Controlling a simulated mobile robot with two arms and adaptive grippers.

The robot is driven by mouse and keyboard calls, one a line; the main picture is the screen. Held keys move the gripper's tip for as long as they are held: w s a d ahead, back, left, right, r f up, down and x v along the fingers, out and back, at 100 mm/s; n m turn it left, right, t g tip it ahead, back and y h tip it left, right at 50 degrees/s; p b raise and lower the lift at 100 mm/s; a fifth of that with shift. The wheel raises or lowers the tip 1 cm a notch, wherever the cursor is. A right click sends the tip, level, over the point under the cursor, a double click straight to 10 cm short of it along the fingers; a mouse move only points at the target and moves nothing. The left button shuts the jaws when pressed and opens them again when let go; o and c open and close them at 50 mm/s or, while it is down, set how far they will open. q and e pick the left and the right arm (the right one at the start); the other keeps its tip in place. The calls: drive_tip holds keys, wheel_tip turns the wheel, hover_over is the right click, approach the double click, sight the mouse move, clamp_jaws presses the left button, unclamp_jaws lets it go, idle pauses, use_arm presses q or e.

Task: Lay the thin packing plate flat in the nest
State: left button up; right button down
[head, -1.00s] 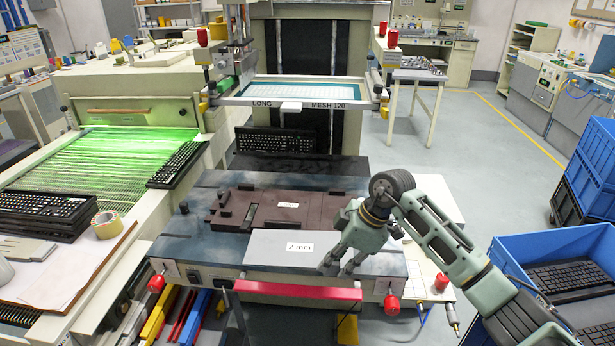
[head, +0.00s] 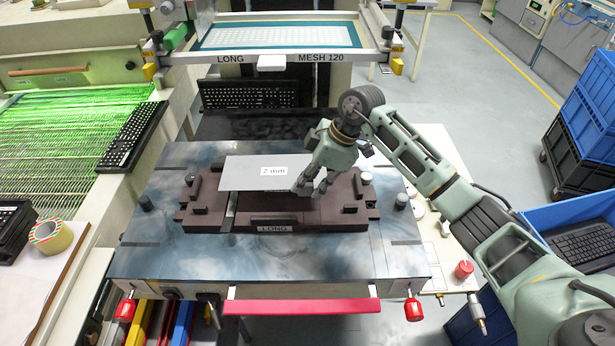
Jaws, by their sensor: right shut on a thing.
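The thin packing plate (head: 245,176) is a grey sheet with a "2 mm" label. In the head view it is over the back part of the dark brown nest (head: 210,216), which carries a "LONG" label on its front. My right gripper (head: 308,188) is shut on the plate's right end. The nest's middle is partly hidden under the plate and gripper. My left gripper is not in view.
The nest sits on a blue-grey machine table (head: 140,262) with a red front bar (head: 300,307). A screen frame (head: 270,60) hangs above the back. Keyboards lie at the left (head: 130,137) and behind (head: 248,94). A blue crate (head: 545,212) stands at the right.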

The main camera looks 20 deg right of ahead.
sight(310, 194)
drive_tip(key=shift+s+f+b, duration=0.1)
drive_tip(key=shift+f+b, duration=0.6)
drive_tip(key=shift+f, duration=0.15)
wheel_tip(310, 194, down, 2)
drive_tip(key=shift+f+b, duration=0.25)
drive_tip(key=shift+b, duration=0.95)
drive_tip(key=shift+f, duration=1.35)
drive_tip(key=c, duration=1.7)
unclamp_jaws()
wheel_tip(310, 194, up, 7)
drive_tip(key=p, duration=0.6)
drive_tip(key=shift+p, duration=0.4)
